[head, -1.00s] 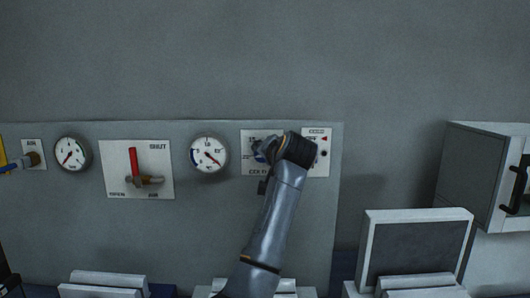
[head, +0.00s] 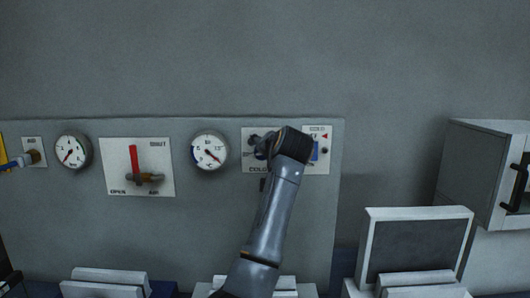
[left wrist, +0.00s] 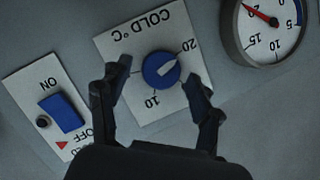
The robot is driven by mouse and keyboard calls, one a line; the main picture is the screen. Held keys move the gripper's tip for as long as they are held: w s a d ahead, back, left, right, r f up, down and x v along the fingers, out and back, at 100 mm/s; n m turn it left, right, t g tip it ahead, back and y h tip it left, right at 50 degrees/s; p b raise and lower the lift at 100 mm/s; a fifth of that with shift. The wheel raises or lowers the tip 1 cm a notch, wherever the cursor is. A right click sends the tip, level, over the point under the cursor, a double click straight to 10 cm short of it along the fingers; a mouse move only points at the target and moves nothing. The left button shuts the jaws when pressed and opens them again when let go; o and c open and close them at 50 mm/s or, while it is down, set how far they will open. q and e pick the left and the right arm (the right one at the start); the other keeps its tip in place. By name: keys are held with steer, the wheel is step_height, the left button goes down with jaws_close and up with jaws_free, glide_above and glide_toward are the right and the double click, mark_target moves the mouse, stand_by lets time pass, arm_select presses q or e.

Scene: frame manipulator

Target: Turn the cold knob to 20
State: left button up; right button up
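The cold knob (left wrist: 161,70) is a round blue dial with a white pointer line, on a white plate (left wrist: 128,48) marked COLD °C. In the left wrist view the plate appears upside down, and the pointer is directed to the upper right, toward the 20 mark. My left gripper (left wrist: 152,74) is open, with one finger on each side of the knob and visible gaps to it. In the head view my left gripper (head: 262,146) and wrist cover much of this plate and the knob. My right gripper is not in view.
A blue ON/OFF switch (left wrist: 62,113) sits on a plate beside the cold plate. A round gauge (head: 209,151) and a red-handled valve (head: 134,158) are to the left. A cabinet with a black handle (head: 520,184) and a framed dark panel (head: 416,245) stand at right.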

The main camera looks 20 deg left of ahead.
arm_select(q)
steer(key=v, duration=1.2)
